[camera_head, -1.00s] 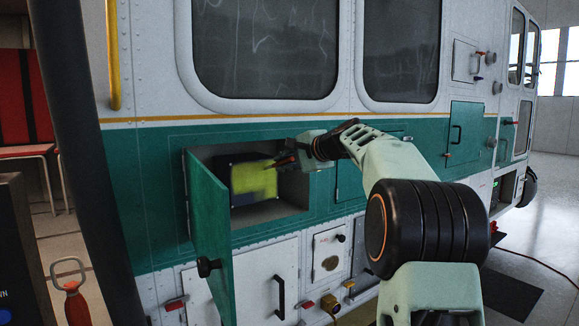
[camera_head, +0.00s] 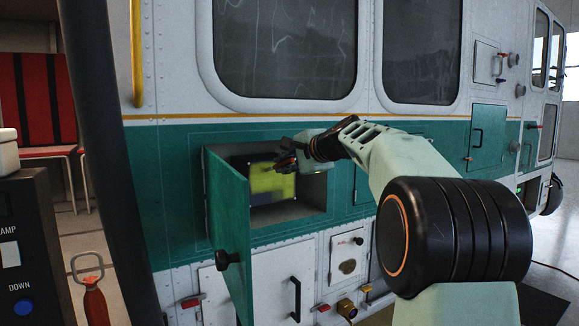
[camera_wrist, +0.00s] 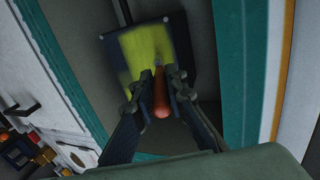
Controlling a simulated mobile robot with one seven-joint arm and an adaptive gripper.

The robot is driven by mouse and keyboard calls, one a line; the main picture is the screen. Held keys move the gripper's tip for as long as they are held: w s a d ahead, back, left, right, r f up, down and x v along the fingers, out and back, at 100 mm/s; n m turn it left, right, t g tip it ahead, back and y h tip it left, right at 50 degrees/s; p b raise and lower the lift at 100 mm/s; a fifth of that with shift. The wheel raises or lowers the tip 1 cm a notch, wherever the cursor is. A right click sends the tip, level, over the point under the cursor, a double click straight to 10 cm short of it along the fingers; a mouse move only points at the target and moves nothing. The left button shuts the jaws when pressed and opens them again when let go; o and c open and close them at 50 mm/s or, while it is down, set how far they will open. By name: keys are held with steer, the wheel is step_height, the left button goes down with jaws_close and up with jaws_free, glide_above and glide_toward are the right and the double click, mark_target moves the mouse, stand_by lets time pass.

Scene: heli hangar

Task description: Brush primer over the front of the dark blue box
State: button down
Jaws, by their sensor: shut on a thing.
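The dark blue box (camera_head: 258,199) sits inside the open bay in the green band of the helicopter's side. Yellow-green primer (camera_head: 274,182) covers much of its front, with dark blue showing along the lower edge.
The green bay door (camera_head: 229,230) hangs open at the left of the bay, with a black knob.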

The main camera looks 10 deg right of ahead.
steer(key=a, duration=0.2)
steer(key=s+a, duration=0.1)
steer(key=a, duration=0.2)
steer(key=shift+s+a+b, duration=0.35)
steer(key=shift+s, duration=0.05)
steer(key=s+d+b, duration=0.2)
steer(key=s+b, duration=0.2)
steer(key=s, duration=0.1)
steer(key=shift+s, duration=0.35)
stand_by(0.4)
